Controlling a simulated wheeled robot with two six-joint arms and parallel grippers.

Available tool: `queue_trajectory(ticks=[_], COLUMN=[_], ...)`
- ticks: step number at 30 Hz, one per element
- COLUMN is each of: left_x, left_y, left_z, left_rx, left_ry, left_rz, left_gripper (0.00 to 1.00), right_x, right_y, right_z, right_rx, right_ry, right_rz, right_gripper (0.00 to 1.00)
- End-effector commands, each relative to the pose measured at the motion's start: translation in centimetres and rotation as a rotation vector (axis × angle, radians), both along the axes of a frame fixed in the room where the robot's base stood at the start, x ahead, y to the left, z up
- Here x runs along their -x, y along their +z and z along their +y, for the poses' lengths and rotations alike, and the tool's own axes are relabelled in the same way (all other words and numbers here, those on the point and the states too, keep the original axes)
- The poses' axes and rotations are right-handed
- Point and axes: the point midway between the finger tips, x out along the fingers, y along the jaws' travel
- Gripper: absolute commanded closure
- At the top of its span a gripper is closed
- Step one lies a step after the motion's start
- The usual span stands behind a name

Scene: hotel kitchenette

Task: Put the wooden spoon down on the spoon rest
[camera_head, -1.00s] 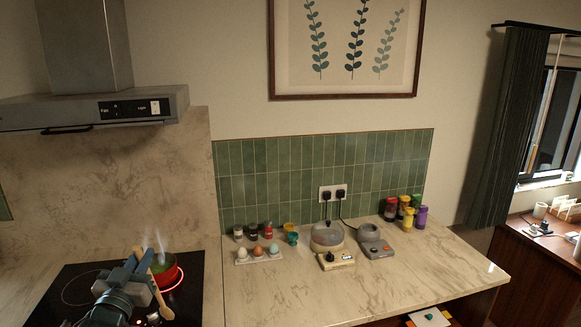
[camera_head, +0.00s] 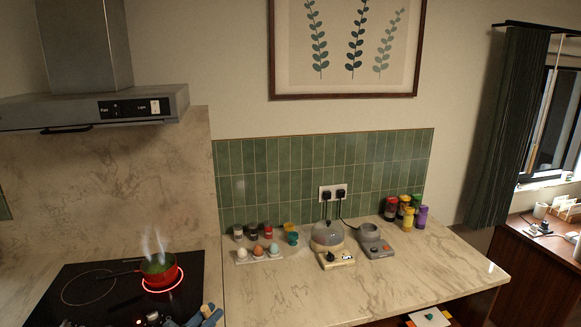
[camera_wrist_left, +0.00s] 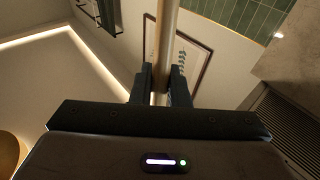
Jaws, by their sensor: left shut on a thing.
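My left gripper (camera_wrist_left: 162,84) is shut on the wooden spoon (camera_wrist_left: 167,38) in the left wrist view. The spoon's pale shaft stands between the two dark fingers and runs out of the top of that view. In the head view only a part of my left gripper (camera_head: 204,316) shows at the bottom edge, in front of the hob. The spoon's bowl cannot be made out there. I cannot make out a spoon rest in either view. My right gripper is not in view.
An egg tray (camera_head: 258,256), an egg cooker (camera_head: 328,238) and a grey appliance (camera_head: 372,243) stand at the back of the marble counter (camera_head: 300,298). The counter's front is clear.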

Motion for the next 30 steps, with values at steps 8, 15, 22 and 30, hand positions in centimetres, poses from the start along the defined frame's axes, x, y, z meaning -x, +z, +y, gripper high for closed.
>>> queue_trajectory(ticks=[8, 15, 22, 30], left_x=[5.1, 8.5, 8.3, 8.3], left_y=[-0.8, 0.5, -3.2, -8.5], left_z=[-7.7, -11.2, -10.9, -10.9], left_rx=[0.003, 0.002, -0.001, -0.002], left_ry=[-0.262, -0.353, -0.35, -0.348], left_rz=[-0.004, -0.004, -0.001, -0.002], left_gripper=[1.0, 1.0, 1.0, 1.0], right_x=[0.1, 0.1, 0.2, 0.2], right_y=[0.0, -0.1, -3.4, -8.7], right_z=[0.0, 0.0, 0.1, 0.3], right_rx=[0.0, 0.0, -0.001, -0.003], right_ry=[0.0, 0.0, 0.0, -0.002], right_rz=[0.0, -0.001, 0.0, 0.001], right_gripper=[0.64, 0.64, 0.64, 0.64])
